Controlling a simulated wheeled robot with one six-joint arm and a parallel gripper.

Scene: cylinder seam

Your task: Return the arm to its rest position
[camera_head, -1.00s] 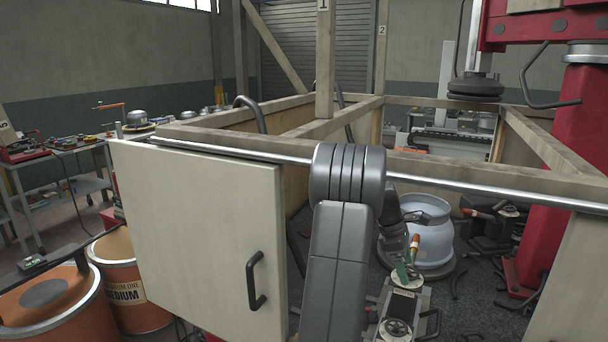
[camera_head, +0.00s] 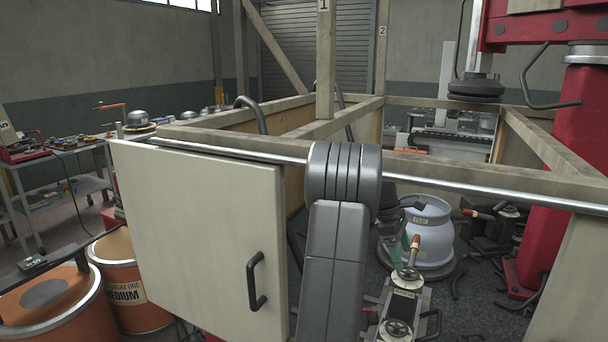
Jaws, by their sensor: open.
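My grey arm (camera_head: 335,255) rises from the bottom edge a little right of the middle, and its ribbed joint (camera_head: 343,180) overlaps the metal rail. A dark part (camera_head: 389,212) shows just right of this joint and may be a far link of my arm. My gripper's fingers cannot be made out and seem hidden behind the arm.
A pale cabinet door (camera_head: 205,235) with a black handle (camera_head: 257,282) stands close on the left. The metal rail (camera_head: 470,183) and wooden frame (camera_head: 560,175) cross around my arm. A grey wheel rim (camera_head: 428,228) is on the dark floor. Orange drums (camera_head: 125,275) stand lower left.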

